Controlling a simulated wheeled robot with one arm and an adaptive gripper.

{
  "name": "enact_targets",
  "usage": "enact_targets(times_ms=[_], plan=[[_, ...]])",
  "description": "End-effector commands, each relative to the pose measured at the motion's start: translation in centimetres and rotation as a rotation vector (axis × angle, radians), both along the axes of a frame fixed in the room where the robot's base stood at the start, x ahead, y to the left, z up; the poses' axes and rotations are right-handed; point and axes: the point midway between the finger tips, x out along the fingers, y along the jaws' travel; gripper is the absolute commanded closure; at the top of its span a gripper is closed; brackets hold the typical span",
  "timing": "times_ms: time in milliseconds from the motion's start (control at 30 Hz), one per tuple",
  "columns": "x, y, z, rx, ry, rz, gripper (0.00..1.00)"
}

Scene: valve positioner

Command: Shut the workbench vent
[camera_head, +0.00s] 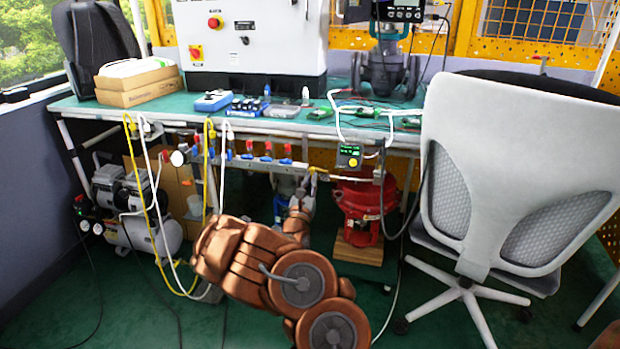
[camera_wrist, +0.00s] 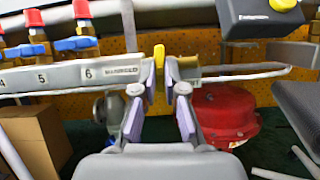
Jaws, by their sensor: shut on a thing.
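The workbench air manifold (camera_wrist: 65,76) is a grey bar with numbered valves under the bench. A yellow handle (camera_wrist: 159,66) stands upright at the manifold's right end in the wrist view, at a brass-coloured fitting (camera_wrist: 188,70); it looks like the vent handle. My gripper (camera_wrist: 161,88) is shut on this yellow handle, with one finger pad on each side. In the head view my gripper (camera_head: 300,195) reaches up to the manifold's right end, and my brown arm hides part of the space below. The handle's lower part is hidden between the fingers.
A red actuator (camera_head: 358,212) on a wooden block is close on the right. A black device with a yellow button (camera_wrist: 265,15) is above right. An office chair (camera_head: 520,180) blocks the right side.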

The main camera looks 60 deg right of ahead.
Motion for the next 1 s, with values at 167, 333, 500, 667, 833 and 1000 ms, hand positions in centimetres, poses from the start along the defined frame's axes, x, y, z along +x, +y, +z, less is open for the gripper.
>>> enact_targets(times_ms=[167, 333, 500, 667, 833, 1000], plan=[[-0.05, -0.03, 0.01, -0.015, 0.043, 0.0, 1.0], [-0.02, -0.01, 0.0, -0.022, 0.058, 0.0, 1.0], [-0.01, -0.01, -0.01, -0.022, 0.06, 0.001, 1.0], [-0.01, -0.01, 0.02, -0.023, 0.06, 0.001, 1.0], [-0.02, -0.01, 0.02, -0.023, 0.058, 0.0, 0.74], [-0.02, -0.01, 0.02, -0.023, 0.058, 0.0, 0.65]])
